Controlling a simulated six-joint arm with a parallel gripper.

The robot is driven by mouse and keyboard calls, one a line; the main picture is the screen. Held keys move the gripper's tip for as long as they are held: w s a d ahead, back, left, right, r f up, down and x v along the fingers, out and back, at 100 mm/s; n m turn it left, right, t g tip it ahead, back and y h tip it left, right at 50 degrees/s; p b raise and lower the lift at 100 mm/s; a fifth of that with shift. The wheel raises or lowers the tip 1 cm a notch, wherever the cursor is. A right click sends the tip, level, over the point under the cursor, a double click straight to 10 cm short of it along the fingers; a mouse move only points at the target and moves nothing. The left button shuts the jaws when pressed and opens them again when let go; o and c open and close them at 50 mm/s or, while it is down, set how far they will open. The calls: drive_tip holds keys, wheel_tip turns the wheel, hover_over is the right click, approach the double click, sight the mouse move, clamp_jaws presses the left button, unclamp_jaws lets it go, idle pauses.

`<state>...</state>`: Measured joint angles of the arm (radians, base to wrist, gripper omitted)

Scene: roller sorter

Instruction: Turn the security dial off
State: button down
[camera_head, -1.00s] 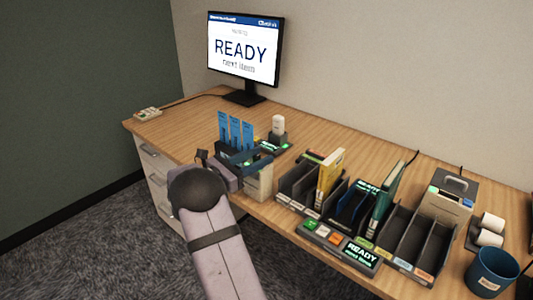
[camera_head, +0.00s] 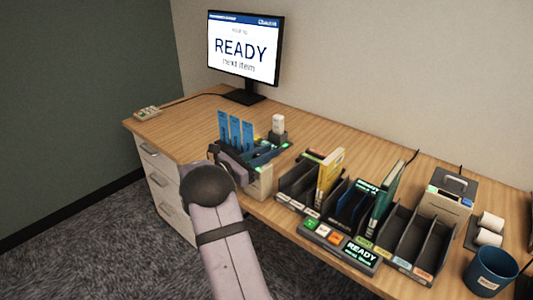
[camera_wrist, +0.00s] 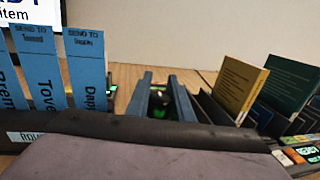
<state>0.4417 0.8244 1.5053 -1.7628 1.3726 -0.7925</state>
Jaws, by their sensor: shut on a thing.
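My gripper (camera_head: 266,154) is at the small sorter unit near the desk's front edge, just right of the blue slips (camera_head: 235,130). In the wrist view its two blue-grey fingers (camera_wrist: 161,100) stand on either side of a small dark thing (camera_wrist: 160,103) with a green glow. The fingers are shut on this thing, which I take to be the security dial. Its marking and setting are hidden. The blue slips also show at the left of the wrist view (camera_wrist: 86,72).
Black sorting bins (camera_head: 298,182) with yellow and green books stand to the right. A control panel (camera_head: 340,246) reads READY in front of them. The monitor (camera_head: 243,50) stands behind. A blue cup (camera_head: 492,272) is at the far right.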

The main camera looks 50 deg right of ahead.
sight(257, 155)
drive_tip(key=shift+n+t, duration=0.3)
drive_tip(key=shift+t, duration=0.2)
drive_tip(key=w+n+t+y+b, duration=0.1)
drive_tip(key=n+t+b, duration=0.2)
drive_tip(key=t+b, duration=0.1)
drive_tip(key=w+n+t+y+b, duration=0.1)
drive_tip(key=n+t+b, duration=0.2)
drive_tip(key=b, duration=0.4)
drive_tip(key=n+t+y+b, duration=0.1)
drive_tip(key=n+t+b, duration=0.1)
drive_tip(key=t+b, duration=0.3)
drive_tip(key=shift+w+a+f+n+t+b, duration=0.2)
drive_tip(key=shift+w+a+n+t+b, duration=0.2)
drive_tip(key=shift+t, duration=0.1)
drive_tip(key=shift+w+r+y, duration=0.1)
drive_tip(key=shift+r+y, duration=0.05)
drive_tip(key=shift+y, duration=0.15)
drive_tip(key=c, duration=1.6)
unclamp_jaws()
drive_tip(key=shift+o, duration=0.2)
drive_tip(key=shift+b+v, duration=0.4)
drive_tip(key=shift+v, duration=3.3)
